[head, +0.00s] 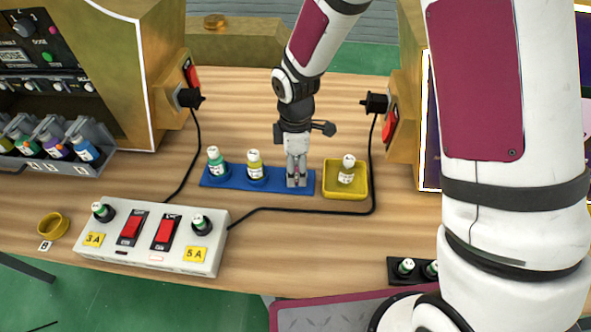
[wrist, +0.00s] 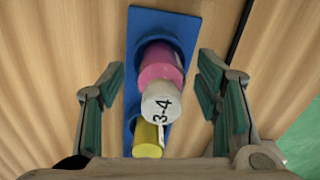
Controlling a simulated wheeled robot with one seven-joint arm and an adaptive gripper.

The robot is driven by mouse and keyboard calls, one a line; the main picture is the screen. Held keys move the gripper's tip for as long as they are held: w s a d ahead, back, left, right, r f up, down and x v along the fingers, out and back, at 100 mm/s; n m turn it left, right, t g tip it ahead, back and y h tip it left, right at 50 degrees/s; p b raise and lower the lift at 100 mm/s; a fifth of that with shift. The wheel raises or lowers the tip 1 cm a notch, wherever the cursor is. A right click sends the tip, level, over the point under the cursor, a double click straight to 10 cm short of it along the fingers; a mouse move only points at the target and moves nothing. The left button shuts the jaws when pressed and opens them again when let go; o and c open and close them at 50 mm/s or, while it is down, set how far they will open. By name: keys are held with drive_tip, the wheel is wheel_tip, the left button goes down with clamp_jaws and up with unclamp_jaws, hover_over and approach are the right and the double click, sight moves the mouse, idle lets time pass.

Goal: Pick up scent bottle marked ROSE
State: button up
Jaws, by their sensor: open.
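My gripper (head: 296,182) points down over the right end of the blue tray (head: 216,181). In the wrist view its two fingers (wrist: 161,72) are apart, one on each side of a pink bottle (wrist: 160,68). The fingers do not appear to touch it. The bottle's white cap (wrist: 160,102) bears the mark "3-4". In the head view the gripper mostly hides this bottle. A yellow bottle (head: 254,166) and a green bottle (head: 216,160) stand to the left in the same tray.
A yellow bin (head: 345,194) with a white-capped bottle (head: 347,170) stands just right of the tray. A black cable runs around the tray's front and right. A white switch box (head: 150,250) sits front left. A rack of several bottles (head: 55,170) is at far left.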

drive_tip(key=shift+f, duration=0.4)
drive_tip(key=shift+c, duration=0.3)
drive_tip(key=c, duration=1.3)
drive_tip(key=shift+o, duration=0.2)
drive_tip(key=shift+r, duration=0.1)
